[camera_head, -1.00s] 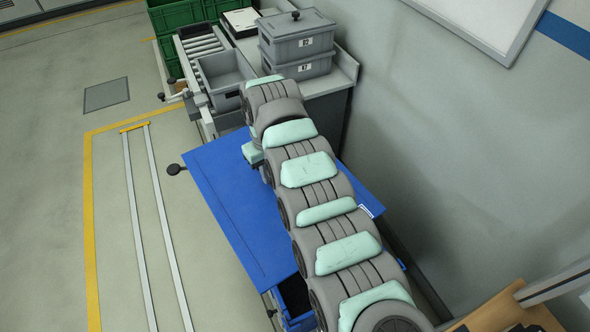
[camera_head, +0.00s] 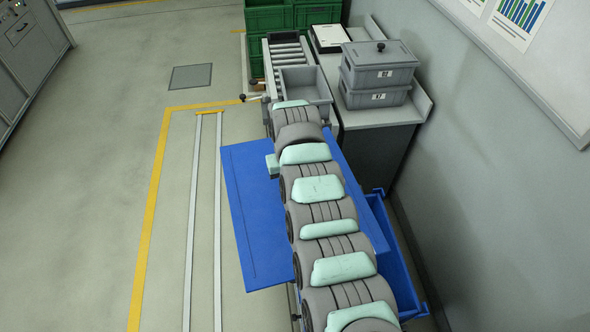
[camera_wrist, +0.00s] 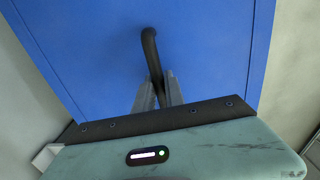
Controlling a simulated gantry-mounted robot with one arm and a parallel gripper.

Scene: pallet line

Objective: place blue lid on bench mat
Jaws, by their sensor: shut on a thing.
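The blue lid (camera_head: 250,225) is a large flat panel under my arm in the head view. It fills most of the wrist view (camera_wrist: 220,50). In the wrist view, my gripper (camera_wrist: 156,84) is shut on the lid's bent black handle (camera_wrist: 149,45). The lid looks roughly level and overlaps part of an open blue bin (camera_head: 400,265) below it. In the head view, my arm hides the gripper, the handle and the middle of the lid. I cannot make out a bench mat in the current frames.
A grey counter (camera_head: 405,113) at the back holds stacked grey lidded boxes (camera_head: 380,78). An open grey tote (camera_head: 305,88) sits beside it near a roller conveyor (camera_head: 287,55). Green crates (camera_head: 270,17) stand behind. A wall bounds the right; the floor (camera_head: 110,190) at left is clear.

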